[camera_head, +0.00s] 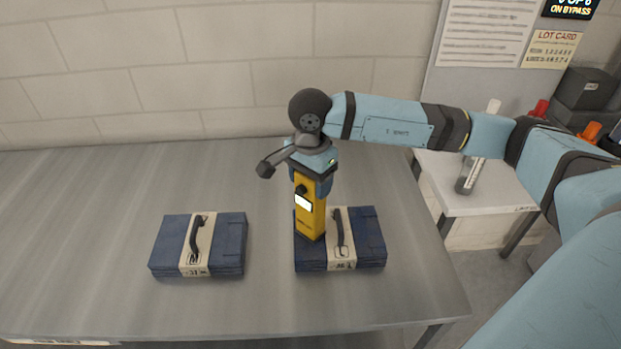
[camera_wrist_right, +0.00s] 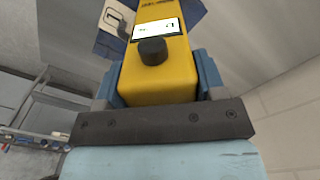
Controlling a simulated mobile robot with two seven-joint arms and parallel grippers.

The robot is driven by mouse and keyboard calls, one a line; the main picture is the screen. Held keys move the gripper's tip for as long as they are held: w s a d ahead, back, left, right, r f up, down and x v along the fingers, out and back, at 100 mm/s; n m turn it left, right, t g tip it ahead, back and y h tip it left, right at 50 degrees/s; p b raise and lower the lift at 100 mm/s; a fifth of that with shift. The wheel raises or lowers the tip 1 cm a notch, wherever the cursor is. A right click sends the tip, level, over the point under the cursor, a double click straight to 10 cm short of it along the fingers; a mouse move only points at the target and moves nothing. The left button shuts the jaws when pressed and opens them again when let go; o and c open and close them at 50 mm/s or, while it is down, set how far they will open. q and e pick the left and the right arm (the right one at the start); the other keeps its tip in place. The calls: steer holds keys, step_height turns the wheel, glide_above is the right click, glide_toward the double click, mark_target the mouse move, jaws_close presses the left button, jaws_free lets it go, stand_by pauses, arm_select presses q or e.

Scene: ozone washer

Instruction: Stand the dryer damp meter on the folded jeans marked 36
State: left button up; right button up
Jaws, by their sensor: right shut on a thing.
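The yellow dryer damp meter (camera_head: 311,214), with a white display and a black knob, is upright in my right gripper (camera_head: 312,184). In the right wrist view the meter (camera_wrist_right: 160,82) sits between the two blue fingers. Its dark lower end is over the left part of the right folded jeans (camera_head: 370,240); I cannot tell whether it touches them. These jeans are a dark blue stack with a pale band, a dark handle and a small number too blurred to read surely. Similar folded jeans (camera_head: 228,240) lie to the left, their number also blurred. My left gripper is not in view.
Both jeans lie on a grey metal table (camera_head: 110,300) with a clear gap between them and free room at left. A white side table (camera_head: 490,190) with a grey cylindrical item (camera_head: 467,176) stands at right. A tiled wall (camera_head: 230,65) is behind.

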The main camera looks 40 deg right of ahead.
steer(key=shift+f, duration=0.15)
steer(key=o, duration=1.4)
steer(key=shift+c, duration=0.2)
steer(key=shift+r, duration=0.2)
step_height(320, 180, up, 12)
steer(key=shift+b, duration=1.1)
